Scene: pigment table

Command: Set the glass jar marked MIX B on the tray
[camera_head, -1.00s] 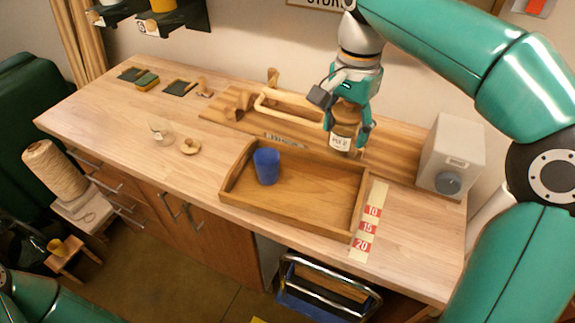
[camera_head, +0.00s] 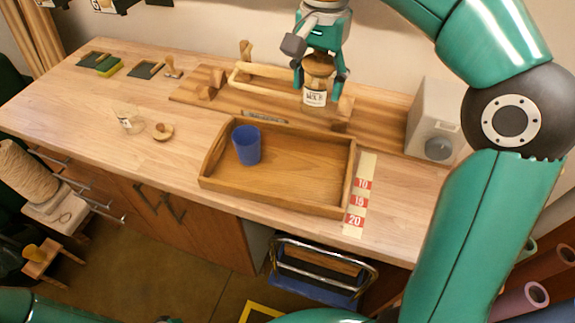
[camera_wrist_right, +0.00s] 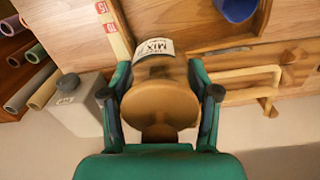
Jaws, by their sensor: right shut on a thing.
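The glass jar marked MIX B (camera_head: 315,97) has brown contents and a white label; the label also shows in the right wrist view (camera_wrist_right: 154,48). My right gripper (camera_head: 319,82) is shut on the jar, with one finger on each side, and holds it roughly upright behind the tray, over the wooden board. I cannot tell exactly how far it is above the board. The wooden tray (camera_head: 290,188) stands at the front of the bench. A blue cup (camera_head: 247,146) is in its back left part; the middle and right are bare. My left gripper is out of view.
A grey box with a dark knob (camera_head: 437,120) stands right of the board. A strip with red number marks (camera_head: 359,195) lies along the tray's right side. A small clear glass (camera_head: 130,120) and a round wooden piece (camera_head: 162,131) are left of the tray.

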